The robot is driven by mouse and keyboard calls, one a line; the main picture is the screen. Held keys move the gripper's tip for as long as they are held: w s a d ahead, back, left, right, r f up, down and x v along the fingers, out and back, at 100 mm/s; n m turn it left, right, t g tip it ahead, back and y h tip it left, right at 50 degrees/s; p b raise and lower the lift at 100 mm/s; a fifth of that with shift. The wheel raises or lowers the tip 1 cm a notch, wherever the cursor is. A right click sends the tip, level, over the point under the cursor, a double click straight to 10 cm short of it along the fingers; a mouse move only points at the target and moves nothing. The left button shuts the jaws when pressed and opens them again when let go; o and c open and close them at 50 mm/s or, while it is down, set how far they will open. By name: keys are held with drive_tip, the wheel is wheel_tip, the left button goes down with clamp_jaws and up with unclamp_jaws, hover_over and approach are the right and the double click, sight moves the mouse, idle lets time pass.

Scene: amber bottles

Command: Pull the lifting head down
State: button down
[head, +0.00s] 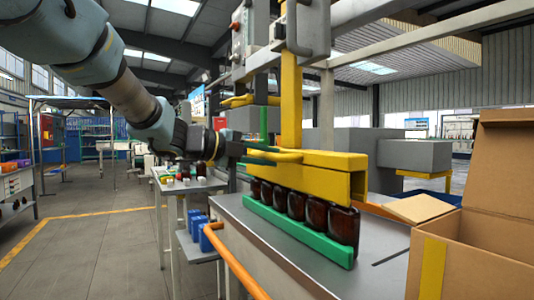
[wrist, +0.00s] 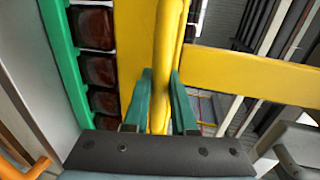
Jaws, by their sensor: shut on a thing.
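The yellow lifting head (head: 315,172) is a long horizontal beam hanging from a yellow upright post (head: 291,90). It is low over a row of amber bottles (head: 318,212), with their upper ends hidden by it. A yellow bar handle (head: 285,155) sticks out at its left end. My gripper (head: 258,155) is at this handle. In the wrist view my gripper (wrist: 161,95) has its two green fingers shut on the yellow handle (wrist: 165,50), one on each side. The bottles (wrist: 101,70) show left of the handle there.
A green rail (head: 298,228) runs along the bottles' front on the grey table (head: 270,235). An orange rail (head: 232,262) edges the table's left side. An open cardboard box (head: 480,255) stands at the right. Blue bins (head: 200,228) sit on a low shelf left of the table.

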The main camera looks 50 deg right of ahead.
drive_tip(key=shift+f, duration=0.3)
drive_tip(key=c, duration=0.7)
unclamp_jaws()
drive_tip(key=shift+r, duration=0.1)
drive_tip(key=shift+c, duration=0.2)
drive_tip(key=b+v, duration=0.1)
drive_tip(key=v, duration=1)
drive_tip(key=shift+b, duration=0.35)
drive_tip(key=shift+d, duration=0.15)
